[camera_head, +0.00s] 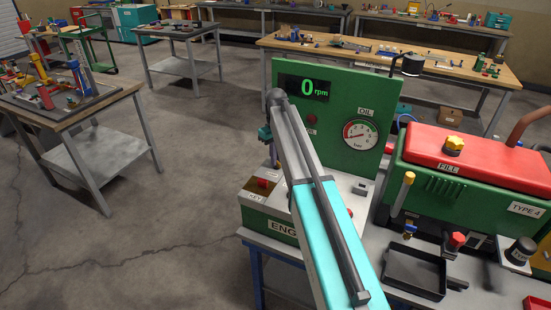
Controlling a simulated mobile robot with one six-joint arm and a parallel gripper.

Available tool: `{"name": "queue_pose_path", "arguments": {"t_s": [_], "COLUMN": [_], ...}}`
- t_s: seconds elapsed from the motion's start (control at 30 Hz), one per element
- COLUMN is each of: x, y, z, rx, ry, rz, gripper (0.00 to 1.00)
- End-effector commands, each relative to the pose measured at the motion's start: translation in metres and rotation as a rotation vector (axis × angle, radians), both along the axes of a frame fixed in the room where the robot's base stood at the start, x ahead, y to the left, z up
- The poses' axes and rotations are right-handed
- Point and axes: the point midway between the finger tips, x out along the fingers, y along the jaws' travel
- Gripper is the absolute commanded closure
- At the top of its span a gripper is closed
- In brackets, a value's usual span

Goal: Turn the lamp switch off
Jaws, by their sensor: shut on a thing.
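A green engine test panel (338,84) stands on a bench, with a display reading 0 rpm (308,88) and a round OIL gauge (360,134). A small dark red round part (312,118) is on the panel face under the display. No switch in view is legibly marked as the lamp switch. My arm reaches in from the front and hides the middle of the panel base. My gripper (275,160) is small and mostly hidden at the arm's far end, by the panel's left edge above the base. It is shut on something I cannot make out.
A red knob (262,183) marked KEY is at the base's left. Right of the panel are a green and red engine (470,165), a yellow-topped lever (403,193) and a black tray (414,272). Other workbenches stand behind.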

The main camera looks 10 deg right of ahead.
Motion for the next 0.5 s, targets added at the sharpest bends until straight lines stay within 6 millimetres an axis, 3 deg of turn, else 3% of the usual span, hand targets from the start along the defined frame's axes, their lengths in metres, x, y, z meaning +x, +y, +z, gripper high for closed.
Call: {"name": "queue_pose_path", "arguments": {"t_s": [0.5], "x": [-0.0004], "y": [0.0018], "z": [0.0008], "rx": [-0.001], "ry": [-0.002], "rz": [0.378], "gripper": [1.00]}}
